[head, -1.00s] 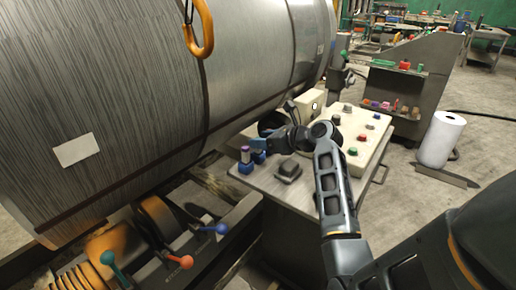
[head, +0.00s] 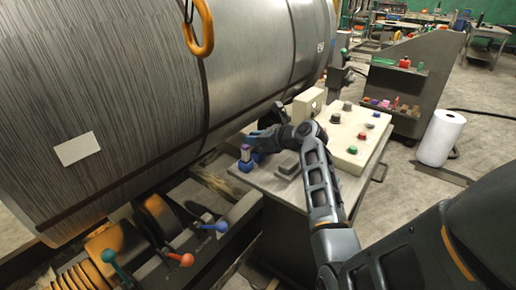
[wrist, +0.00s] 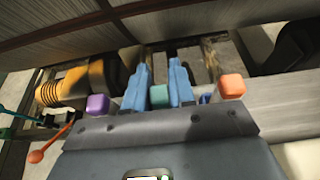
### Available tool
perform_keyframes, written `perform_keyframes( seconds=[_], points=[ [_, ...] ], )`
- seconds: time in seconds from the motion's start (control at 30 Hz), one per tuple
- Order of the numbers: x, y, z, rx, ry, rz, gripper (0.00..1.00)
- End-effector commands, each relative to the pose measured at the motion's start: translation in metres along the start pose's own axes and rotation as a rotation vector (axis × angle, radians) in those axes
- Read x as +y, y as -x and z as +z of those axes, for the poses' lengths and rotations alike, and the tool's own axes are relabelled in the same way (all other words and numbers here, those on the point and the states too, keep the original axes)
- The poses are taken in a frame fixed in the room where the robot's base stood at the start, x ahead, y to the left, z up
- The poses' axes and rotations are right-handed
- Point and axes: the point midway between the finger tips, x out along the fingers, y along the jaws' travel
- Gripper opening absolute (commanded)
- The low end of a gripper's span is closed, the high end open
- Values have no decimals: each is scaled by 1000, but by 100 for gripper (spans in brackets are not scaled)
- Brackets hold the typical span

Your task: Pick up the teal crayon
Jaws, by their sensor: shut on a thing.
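The teal crayon (wrist: 159,95) shows as a small teal block between the two blue fingers of my gripper (wrist: 161,88) in the wrist view. My gripper is shut on it. In the head view, my gripper (head: 257,141) is over the far left part of the console table, and the teal crayon cannot be made out there. A purple crayon (wrist: 97,104) is left of the fingers and an orange one (wrist: 231,86) is to the right.
A large grey cylinder (head: 150,90) fills the left, close to my gripper. The control panel (head: 355,135) with several buttons is right of my arm. Coloured levers (head: 183,259) stand at lower left. A white roll (head: 440,138) stands on the floor at right.

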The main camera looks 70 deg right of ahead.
Motion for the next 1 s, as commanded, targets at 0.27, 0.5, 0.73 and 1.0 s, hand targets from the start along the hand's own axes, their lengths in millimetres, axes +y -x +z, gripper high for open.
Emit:
perform_keyframes(
  seconds=[0.27,0.5,0.73,1.0],
  points=[
    [0,0,0,0,0,0,0],
    [0,4,11,-3,3,-1,0],
    [0,21,51,-5,3,-1,0],
    [1,35,87,-6,2,0,0]
  ],
)
